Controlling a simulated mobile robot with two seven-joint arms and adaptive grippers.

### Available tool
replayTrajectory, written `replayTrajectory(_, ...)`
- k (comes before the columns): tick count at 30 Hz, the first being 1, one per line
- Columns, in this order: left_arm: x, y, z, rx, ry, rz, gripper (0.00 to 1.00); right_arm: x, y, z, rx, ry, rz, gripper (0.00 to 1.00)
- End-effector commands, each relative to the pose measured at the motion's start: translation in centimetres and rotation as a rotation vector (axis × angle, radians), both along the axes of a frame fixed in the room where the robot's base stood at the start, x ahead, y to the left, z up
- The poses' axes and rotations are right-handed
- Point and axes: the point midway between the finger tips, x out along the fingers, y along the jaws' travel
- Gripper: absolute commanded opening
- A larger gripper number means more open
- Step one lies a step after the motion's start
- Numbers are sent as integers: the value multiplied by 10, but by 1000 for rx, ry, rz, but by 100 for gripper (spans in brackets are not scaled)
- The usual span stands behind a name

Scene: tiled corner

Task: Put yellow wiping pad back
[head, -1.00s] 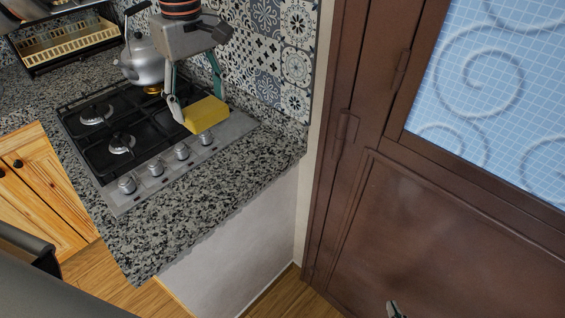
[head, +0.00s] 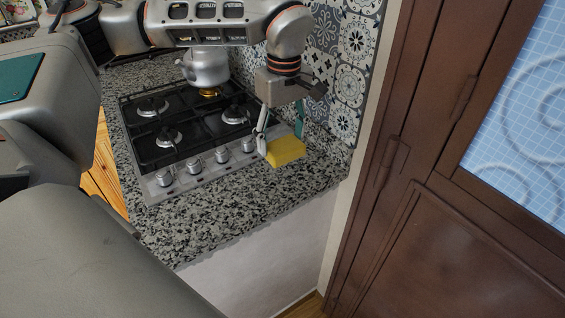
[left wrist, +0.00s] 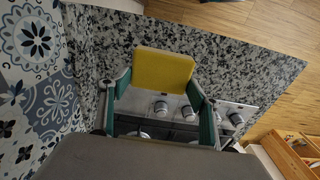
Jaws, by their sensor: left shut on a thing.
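The yellow wiping pad (head: 286,151) is in my left gripper (head: 280,140), at the right end of the stove in the head view. In the left wrist view the pad (left wrist: 162,70) sits between the two fingers of the left gripper (left wrist: 160,88), which is shut on it. The pad is over the speckled granite counter (head: 240,205), near its right end. I cannot tell whether it touches the counter or hangs just above it. My right gripper is not in view.
A gas stove (head: 165,135) with knobs along its front is left of the pad. A grey kettle (head: 206,68) stands on the back of it. A patterned tile wall (head: 355,50) rises behind. A brown door (head: 440,230) is at the right. The counter's front right is clear.

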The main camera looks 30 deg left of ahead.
Motion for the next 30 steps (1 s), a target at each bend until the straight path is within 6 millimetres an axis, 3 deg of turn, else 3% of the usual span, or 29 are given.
replayTrajectory(3, 0, 0, -21, 0, 1, 0, 42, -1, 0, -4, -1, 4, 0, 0)
replayTrajectory(11, 0, 0, -37, 0, 1, 0, 42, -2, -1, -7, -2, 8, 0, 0)
replayTrajectory(18, 0, 0, -70, 0, 1, 0, 42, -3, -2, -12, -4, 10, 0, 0)
replayTrajectory(30, 0, 0, -75, 0, 0, 1, 42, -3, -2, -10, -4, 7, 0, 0)
